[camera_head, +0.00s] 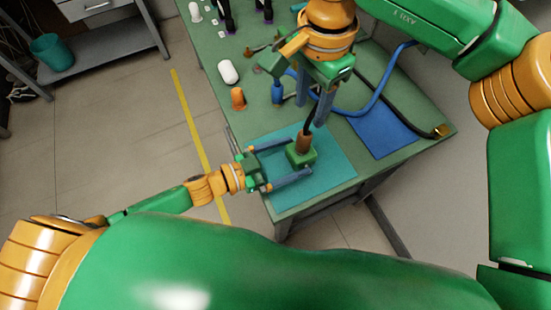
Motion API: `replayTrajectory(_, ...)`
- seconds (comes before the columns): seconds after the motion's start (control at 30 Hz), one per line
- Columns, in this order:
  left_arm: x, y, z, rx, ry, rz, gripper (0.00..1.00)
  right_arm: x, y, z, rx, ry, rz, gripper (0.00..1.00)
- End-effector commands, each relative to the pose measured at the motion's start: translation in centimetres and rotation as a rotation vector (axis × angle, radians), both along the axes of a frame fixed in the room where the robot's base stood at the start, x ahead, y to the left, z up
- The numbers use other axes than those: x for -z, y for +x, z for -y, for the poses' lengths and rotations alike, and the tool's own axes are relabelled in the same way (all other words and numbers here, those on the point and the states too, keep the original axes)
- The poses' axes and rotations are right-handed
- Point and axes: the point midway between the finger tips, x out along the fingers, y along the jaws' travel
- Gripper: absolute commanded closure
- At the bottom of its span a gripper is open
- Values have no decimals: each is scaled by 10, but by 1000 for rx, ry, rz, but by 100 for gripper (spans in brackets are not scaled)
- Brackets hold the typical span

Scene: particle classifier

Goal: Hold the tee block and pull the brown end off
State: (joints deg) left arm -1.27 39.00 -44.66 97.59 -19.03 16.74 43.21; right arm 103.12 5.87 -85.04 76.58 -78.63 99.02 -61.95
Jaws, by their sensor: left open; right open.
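The tee block (300,158) is a small green block on the teal mat (335,182) near the table's front. Its brown end (303,141) stands up from the top, with a black cable rising from it. My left gripper (301,157) comes in from the left, open, with one finger on each side of the block; I cannot tell whether they touch it. My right gripper (314,110) points down from above, open, its fingers close to the black cable and above the brown end. Their exact gap to the cable is unclear.
A blue mat (378,138) lies to the right. A blue hose (375,103) and a dark hose with a brass end (441,131) curve over the table. An orange piece (238,98), a white piece (228,72) and a blue piece (277,92) stand farther back.

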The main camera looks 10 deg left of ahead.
Motion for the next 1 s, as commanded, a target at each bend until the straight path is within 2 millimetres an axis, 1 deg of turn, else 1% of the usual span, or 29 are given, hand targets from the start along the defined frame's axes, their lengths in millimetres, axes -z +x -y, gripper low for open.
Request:
replayTrajectory(0.03,0,6,8,0,-2,3,0,0,0,0,0,0,0,50)
replayTrajectory(0.1,2,12,16,-1,-3,2,0,0,0,0,0,0,0,50)
replayTrajectory(0.2,4,18,24,-1,-2,0,0,0,0,0,0,0,0,50)
replayTrajectory(0.47,5,19,26,-1,-2,-2,0,0,0,0,0,0,0,50)
replayTrajectory(0.57,5,19,26,-1,-2,-2,24,0,0,0,0,0,0,50)
replayTrajectory(0.6,5,19,26,-1,-2,-2,35,0,0,0,0,0,0,50)
replayTrajectory(0.67,5,19,26,-1,-2,-2,51,0,0,0,0,0,0,50)
replayTrajectory(0.7,5,19,26,-1,-2,-2,62,0,0,0,0,0,0,50)
replayTrajectory(0.77,5,19,26,-1,-2,-2,78,0,0,0,0,0,0,50)
replayTrajectory(0.8,5,19,26,-1,-2,-2,89,0,0,0,0,0,0,50)
replayTrajectory(0.83,5,19,26,-1,-2,-2,97,0,0,0,0,0,0,50)
replayTrajectory(0.87,5,19,26,-1,-2,-2,100,0,0,0,0,0,0,50)
replayTrajectory(0.9,5,19,26,-1,-2,-2,39,0,0,0,0,0,0,50)
replayTrajectory(0.97,5,19,26,-1,-2,-2,55,0,0,0,0,0,0,50)
replayTrajectory(1.0,5,19,26,-1,-2,-2,66,0,0,0,0,0,0,50)
